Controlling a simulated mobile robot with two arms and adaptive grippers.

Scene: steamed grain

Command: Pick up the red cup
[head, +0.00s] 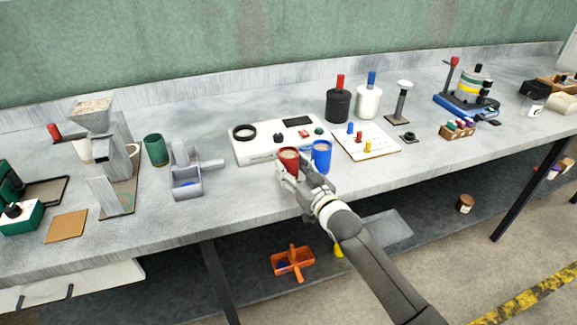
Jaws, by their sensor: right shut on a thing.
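The red cup (289,158) stands near the front of the grey table, in front of the white scale-like device. Its top is open and something pale shows inside. My right gripper (291,174) reaches in from the lower right and is shut on the red cup. The gripper hides the lower part of the cup, so I cannot tell whether the cup touches the table. A blue cup (321,156) stands just right of the red cup, close to my right gripper. My left gripper is not in view.
The white device (262,152) lies right behind the cups. A white board with small coloured pegs (366,142) is to the right. A grey scoop-like holder (187,179) and a green cup (156,150) stand left. The table's front edge is close below the gripper.

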